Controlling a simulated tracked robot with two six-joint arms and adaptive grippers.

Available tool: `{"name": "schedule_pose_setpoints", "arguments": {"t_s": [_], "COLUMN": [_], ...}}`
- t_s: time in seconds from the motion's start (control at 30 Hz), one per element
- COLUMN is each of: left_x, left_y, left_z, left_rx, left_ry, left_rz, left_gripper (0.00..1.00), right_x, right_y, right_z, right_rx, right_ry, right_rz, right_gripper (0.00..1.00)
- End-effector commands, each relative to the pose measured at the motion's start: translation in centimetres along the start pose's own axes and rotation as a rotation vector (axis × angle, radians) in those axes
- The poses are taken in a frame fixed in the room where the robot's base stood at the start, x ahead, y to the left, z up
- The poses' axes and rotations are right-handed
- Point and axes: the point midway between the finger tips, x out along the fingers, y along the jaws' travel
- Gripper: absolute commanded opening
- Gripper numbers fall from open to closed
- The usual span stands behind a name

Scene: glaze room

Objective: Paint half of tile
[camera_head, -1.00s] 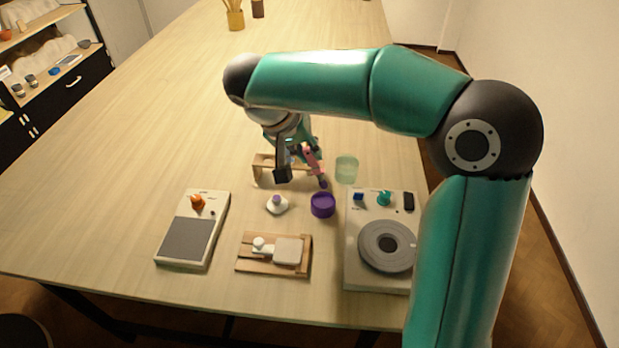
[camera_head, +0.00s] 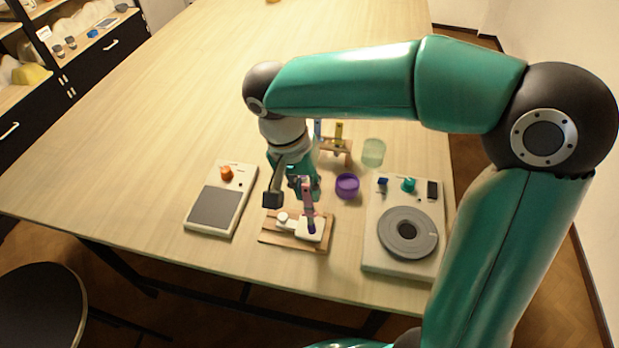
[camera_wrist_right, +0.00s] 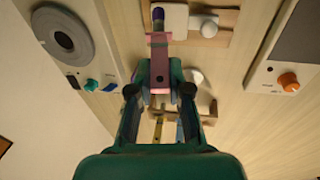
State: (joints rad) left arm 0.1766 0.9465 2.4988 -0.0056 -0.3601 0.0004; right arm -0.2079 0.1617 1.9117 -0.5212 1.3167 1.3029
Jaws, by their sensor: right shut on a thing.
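My right gripper (camera_head: 296,184) is shut on a pink brush (camera_head: 307,193) with a purple tip; the brush also shows in the right wrist view (camera_wrist_right: 159,55). The brush points down over a white tile (camera_head: 304,233) on a wooden board (camera_head: 270,235). The tip appears at or just above the tile; I cannot tell whether it touches. The brush hides part of the tile, and no clear paint shows on it. A white round-topped clamp (camera_head: 283,217) sits left of the tile. A purple pot (camera_head: 347,186) stands behind and right of the board. My left gripper is out of view.
A device with a grey panel and orange knob (camera_head: 226,173) lies left of the board. A grey turntable unit (camera_head: 376,258) stands right. Behind are a clear green cup (camera_head: 373,152) and a wooden rack (camera_head: 343,147) with brushes. The table's far left is clear.

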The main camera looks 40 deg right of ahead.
Motion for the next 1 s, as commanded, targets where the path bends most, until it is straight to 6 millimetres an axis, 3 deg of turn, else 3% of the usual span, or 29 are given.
{"name": "schedule_pose_setpoints", "arguments": {"t_s": [0.17, 1.0], "left_x": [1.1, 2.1], "left_y": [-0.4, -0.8], "left_z": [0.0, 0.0], "left_rx": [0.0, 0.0], "left_ry": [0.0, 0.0], "left_rz": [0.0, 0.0], "left_gripper": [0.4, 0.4], "right_x": [1.5, 2.6], "right_y": [-0.2, -0.5], "right_z": [0.1, 0.2], "right_rx": [0.0, 0.0], "right_ry": [0.001, 0.001], "right_rz": [0.001, 0.001], "right_gripper": [0.0, 0.0]}}
